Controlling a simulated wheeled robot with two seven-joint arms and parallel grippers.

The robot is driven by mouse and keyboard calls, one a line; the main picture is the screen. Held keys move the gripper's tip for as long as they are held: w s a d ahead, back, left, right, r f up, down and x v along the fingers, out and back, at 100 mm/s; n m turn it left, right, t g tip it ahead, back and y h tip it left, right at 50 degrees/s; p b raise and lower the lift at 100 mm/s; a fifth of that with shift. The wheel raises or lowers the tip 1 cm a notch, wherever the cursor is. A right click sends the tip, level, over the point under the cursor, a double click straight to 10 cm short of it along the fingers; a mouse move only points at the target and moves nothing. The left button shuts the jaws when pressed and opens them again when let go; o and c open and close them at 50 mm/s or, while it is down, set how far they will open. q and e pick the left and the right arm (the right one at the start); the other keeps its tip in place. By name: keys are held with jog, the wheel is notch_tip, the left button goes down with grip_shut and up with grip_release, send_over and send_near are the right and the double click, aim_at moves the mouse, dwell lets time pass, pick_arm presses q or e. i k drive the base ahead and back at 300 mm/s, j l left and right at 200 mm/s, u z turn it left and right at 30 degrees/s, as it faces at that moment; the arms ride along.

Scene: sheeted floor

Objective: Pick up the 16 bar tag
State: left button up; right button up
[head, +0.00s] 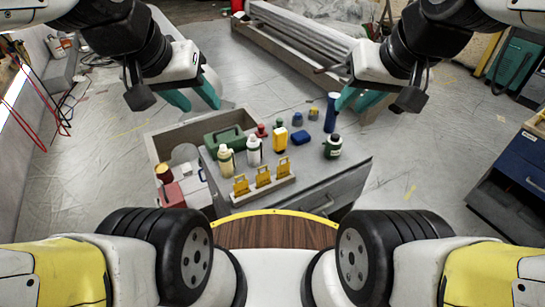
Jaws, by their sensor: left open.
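Three yellow tags stand in a row in a pale holder (278,188) near the front edge of the grey cabinet top: a left tag (241,185), a middle tag (263,177) and a right tag (283,167). Their markings are too small to read, so I cannot tell which is the 16 bar tag. My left gripper (201,104) has teal fingers apart and empty, up and to the left of the tags. My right gripper (351,107) also has its teal fingers apart and empty, up and to the right. Neither touches a tag.
The cabinet top (335,173) also holds a green case (224,137), a cream bottle (226,160), a white bottle (253,151), a yellow item (280,140), a dark green bottle (332,147) and a tall blue cylinder (331,112). An open bin (158,150) adjoins its left.

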aim_at(262, 179)
jog(key=k+l+u, duration=0.15)
jog(key=u, duration=0.3)
jog(key=k+l+u, duration=0.2)
jog(key=u, duration=0.25)
